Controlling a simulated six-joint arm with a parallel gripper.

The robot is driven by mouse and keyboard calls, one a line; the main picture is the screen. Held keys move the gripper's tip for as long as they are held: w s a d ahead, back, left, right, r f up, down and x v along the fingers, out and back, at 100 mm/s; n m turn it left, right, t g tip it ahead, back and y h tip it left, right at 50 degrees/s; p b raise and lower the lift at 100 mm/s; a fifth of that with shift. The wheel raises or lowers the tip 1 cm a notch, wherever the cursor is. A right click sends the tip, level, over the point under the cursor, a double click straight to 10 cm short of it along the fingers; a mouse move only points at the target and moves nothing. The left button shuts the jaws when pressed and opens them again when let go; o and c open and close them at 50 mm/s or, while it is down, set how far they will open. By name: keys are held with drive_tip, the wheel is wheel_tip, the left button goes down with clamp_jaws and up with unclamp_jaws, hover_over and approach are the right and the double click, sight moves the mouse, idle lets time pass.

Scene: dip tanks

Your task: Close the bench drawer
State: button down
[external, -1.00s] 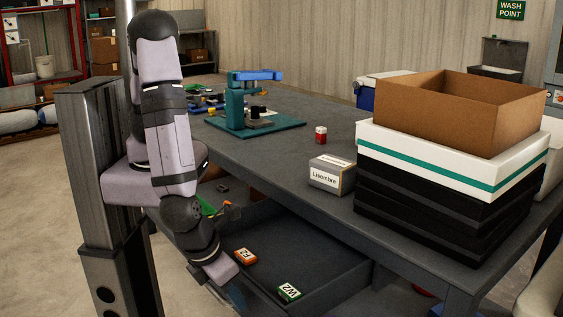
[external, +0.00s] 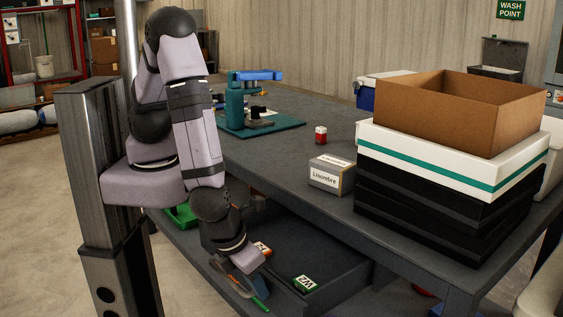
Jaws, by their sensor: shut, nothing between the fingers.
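The bench drawer (external: 328,262) is dark grey and stands partly pulled out under the workbench (external: 290,165). An orange-and-white box (external: 263,248) and a green-and-white box (external: 305,283) lie in it. My gripper (external: 250,287) is shut and empty, low at the drawer's near front edge. It looks close to or against the drawer front, but my arm hides much of that edge and I cannot tell whether they touch. A green strip (external: 261,304) shows at the fingers; I cannot tell what it belongs to.
On the bench stand a Lisombre box (external: 331,174), a small red-and-white container (external: 320,135), a teal press (external: 236,108) and stacked black and white boxes (external: 430,195) under an open cardboard box (external: 455,120). A green tray (external: 182,216) shows left of my arm.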

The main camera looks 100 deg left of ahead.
drive_tip(key=w+a+p, duration=0.3)
drive_tip(key=w+a, duration=1.2)
drive_tip(key=shift+w+a, duration=0.15)
drive_tip(key=shift+w+a+r, duration=0.2)
drive_tip(key=shift+s+d+b, duration=0.25)
drive_tip(key=shift+d+b, duration=0.05)
drive_tip(key=shift+d, duration=0.05)
drive_tip(key=s+d, duration=0.1)
drive_tip(key=s+d+b, duration=0.1)
drive_tip(key=s+d, duration=0.1)
drive_tip(key=shift+f, duration=0.25)
drive_tip(key=p+v, duration=0.1)
drive_tip(key=v, duration=0.9)
drive_tip(key=shift+a, duration=0.2)
drive_tip(key=shift+w+r, duration=0.1)
